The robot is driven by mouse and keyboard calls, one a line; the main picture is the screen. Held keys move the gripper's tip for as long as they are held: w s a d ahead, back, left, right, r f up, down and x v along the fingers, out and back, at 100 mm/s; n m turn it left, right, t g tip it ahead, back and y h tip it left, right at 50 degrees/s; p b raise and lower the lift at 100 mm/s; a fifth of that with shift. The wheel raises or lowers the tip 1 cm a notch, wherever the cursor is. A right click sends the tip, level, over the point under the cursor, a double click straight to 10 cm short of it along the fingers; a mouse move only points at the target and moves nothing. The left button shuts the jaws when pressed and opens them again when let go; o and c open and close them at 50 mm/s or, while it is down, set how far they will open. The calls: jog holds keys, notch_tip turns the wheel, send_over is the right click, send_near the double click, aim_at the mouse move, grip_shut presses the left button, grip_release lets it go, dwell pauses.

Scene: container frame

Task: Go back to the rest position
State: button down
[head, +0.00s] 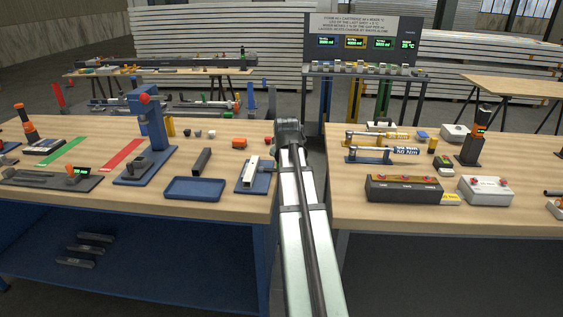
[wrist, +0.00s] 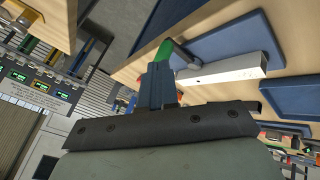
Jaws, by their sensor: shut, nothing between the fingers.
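My arm reaches up the middle of the head view, over the gap between two workbenches; its far end hides my gripper there. In the wrist view my gripper (wrist: 160,75) has its dark fingers together, with no object held between them. A green piece (wrist: 164,49) shows at the fingertips; I cannot tell what it belongs to. Beside the fingers in that view is a pale square tube (wrist: 225,69) on a blue plate (wrist: 230,38). In the head view the tube (head: 251,171) and plate (head: 246,187) are at the left bench's right edge, just left of my arm.
The left bench (head: 215,210) holds a blue tray (head: 195,188), a dark bar (head: 202,160) and a blue press (head: 150,130). The right bench (head: 350,213) holds a dark control box (head: 403,189) and torque wrenches (head: 385,153).

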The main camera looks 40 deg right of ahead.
jog(key=shift+s+d+v, duration=0.15)
jog(key=shift+v, duration=0.9)
jog(key=shift+s+d+v, duration=0.1)
jog(key=shift+v, duration=1)
jog(key=shift+f, duration=0.1)
